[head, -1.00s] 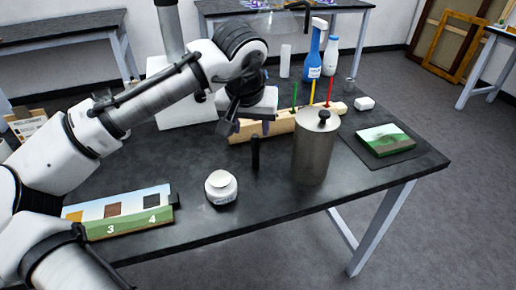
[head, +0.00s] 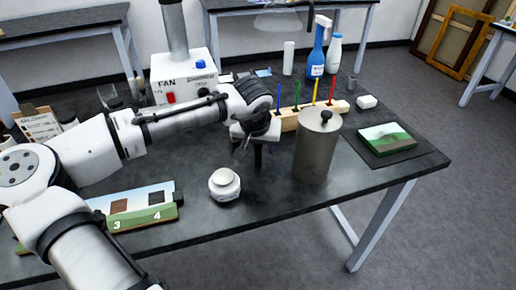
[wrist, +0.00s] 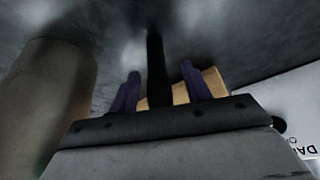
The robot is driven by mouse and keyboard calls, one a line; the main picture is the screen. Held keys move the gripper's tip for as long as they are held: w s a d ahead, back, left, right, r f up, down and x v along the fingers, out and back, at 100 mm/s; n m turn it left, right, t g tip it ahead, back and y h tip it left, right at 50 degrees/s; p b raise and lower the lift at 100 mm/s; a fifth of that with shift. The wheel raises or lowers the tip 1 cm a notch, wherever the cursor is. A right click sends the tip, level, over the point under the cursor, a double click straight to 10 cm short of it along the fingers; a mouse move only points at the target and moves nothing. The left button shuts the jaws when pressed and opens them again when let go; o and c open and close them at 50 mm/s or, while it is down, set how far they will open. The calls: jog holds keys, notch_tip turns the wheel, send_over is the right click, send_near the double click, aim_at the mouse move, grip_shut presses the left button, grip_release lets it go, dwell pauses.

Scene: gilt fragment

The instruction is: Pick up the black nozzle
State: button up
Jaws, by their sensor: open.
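The black nozzle (head: 258,160) is a thin dark upright piece on the dark table, between the white jar and the metal canister. Its upper part is hidden by my gripper (head: 254,143) in the head view. In the wrist view the nozzle (wrist: 156,68) stands between the two purple fingers of my gripper (wrist: 160,84), with a gap showing on each side. The fingers are open and hold nothing.
The metal canister (head: 314,152) stands close on the right; the white jar (head: 224,185) is at the front left. A wooden block (head: 290,121) with coloured sticks is behind. A numbered panel (head: 140,207) lies left. The front right tabletop is clear.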

grip_shut()
jog(key=shift+r, duration=0.15)
